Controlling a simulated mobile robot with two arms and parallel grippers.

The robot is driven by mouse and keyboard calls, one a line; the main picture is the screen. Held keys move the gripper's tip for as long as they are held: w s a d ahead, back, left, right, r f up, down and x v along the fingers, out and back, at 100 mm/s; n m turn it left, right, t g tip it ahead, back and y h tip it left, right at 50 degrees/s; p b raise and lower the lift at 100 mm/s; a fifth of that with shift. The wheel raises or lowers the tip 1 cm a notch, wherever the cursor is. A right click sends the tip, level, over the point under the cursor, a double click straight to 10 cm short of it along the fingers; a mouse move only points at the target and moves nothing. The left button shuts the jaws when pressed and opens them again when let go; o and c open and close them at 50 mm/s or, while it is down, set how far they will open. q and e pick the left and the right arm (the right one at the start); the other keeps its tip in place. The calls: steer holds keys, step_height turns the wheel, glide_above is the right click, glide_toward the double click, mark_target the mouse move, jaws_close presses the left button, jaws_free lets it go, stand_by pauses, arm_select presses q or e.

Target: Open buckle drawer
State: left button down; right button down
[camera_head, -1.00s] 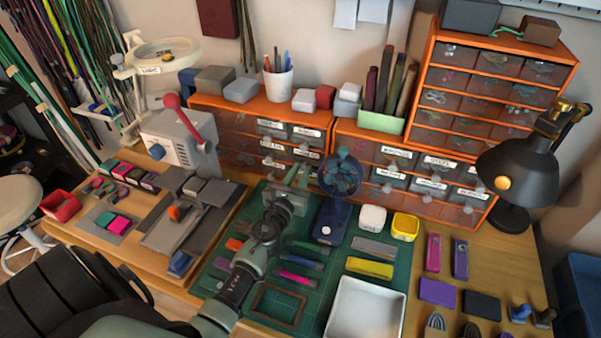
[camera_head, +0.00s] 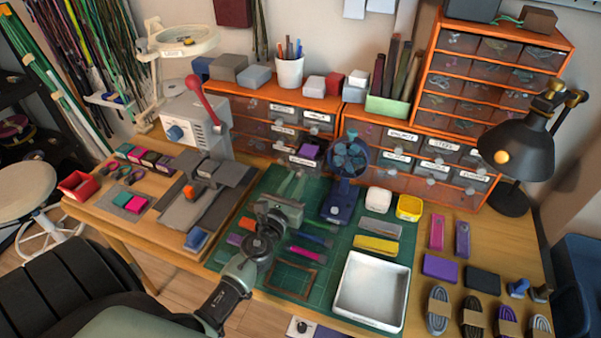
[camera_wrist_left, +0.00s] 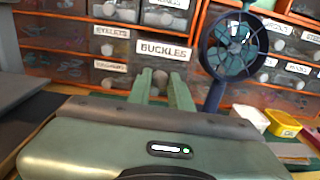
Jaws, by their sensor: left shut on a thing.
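My left gripper (camera_head: 296,180) reaches over the green mat to the drawer front. In the wrist view its two green fingers (camera_wrist_left: 160,80) are shut on the drawer's round grey knob (camera_wrist_left: 160,76). My right gripper is not in view.
A small blue fan (camera_head: 348,165) stands just right of the drawer. The green cutting mat (camera_head: 270,215) below holds coloured strips and a white tray (camera_head: 370,290). A grey press with a red lever (camera_head: 205,100) stands to the left. A black lamp (camera_head: 525,145) is at right.

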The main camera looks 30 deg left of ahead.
arm_select(q)
steer(key=shift+s+d, duration=0.1)
steer(key=shift+s, duration=0.2)
steer(key=shift+w, duration=0.1)
steer(key=c, duration=1.3)
jaws_free()
steer(key=b+v, duration=0.1)
steer(key=v, duration=0.6)
steer(key=shift+s+b, duration=0.4)
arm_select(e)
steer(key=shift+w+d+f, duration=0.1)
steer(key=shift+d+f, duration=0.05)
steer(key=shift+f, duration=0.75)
arm_select(q)
steer(key=shift+d, duration=0.1)
